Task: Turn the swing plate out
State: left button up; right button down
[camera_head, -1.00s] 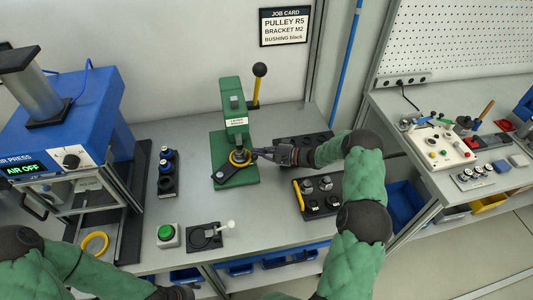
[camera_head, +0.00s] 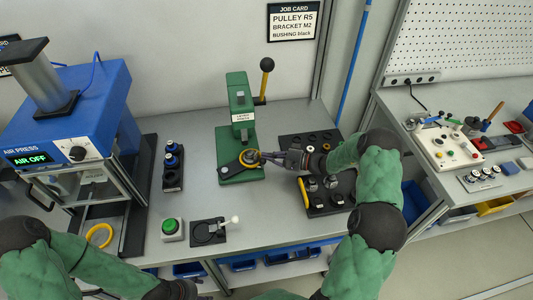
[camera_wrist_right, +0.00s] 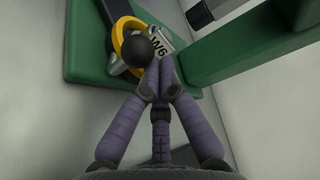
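The dark swing plate (camera_head: 233,167) lies on the green base of the lever press (camera_head: 240,115), under its head. A yellow ring (camera_head: 243,163) sits at the plate's inner end and also shows in the right wrist view (camera_wrist_right: 119,45). My right gripper (camera_head: 270,157) reaches in from the right.
The blue air press (camera_head: 75,115) stands at the left. A green button (camera_head: 171,229) and a small black fixture (camera_head: 208,232) lie in front. The bench between press and button is clear.

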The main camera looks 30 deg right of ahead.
jog(key=v, duration=1.2)
dwell(0.4)
